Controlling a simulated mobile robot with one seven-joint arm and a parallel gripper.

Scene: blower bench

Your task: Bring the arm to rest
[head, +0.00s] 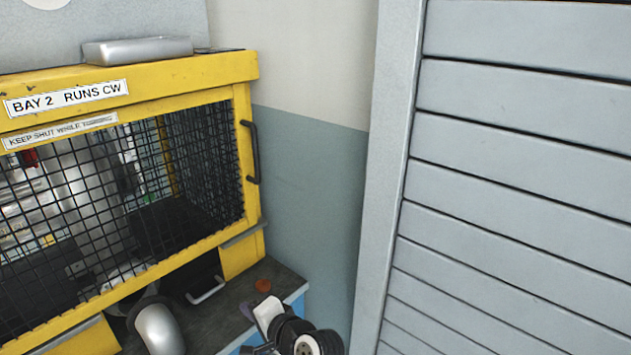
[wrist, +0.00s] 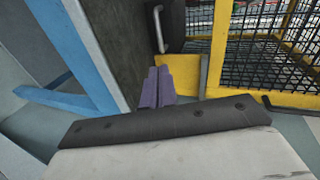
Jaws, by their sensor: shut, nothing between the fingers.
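My gripper (wrist: 158,75) shows in the wrist view as two purple fingers pressed together, with nothing between them. Its fingertips lie in the picture over the line between the dark bench top (wrist: 112,35) and a yellow panel (wrist: 182,72). I cannot tell if they touch either.
A yellow cage (head: 252,215) with black mesh, labelled BAY 2 RUNS CW, stands at left; its black handle (head: 252,152) sticks out. A silver box (head: 137,50) lies on top. An orange disc (head: 263,285) lies on the bench. A grey slatted panel (head: 520,165) stands at right.

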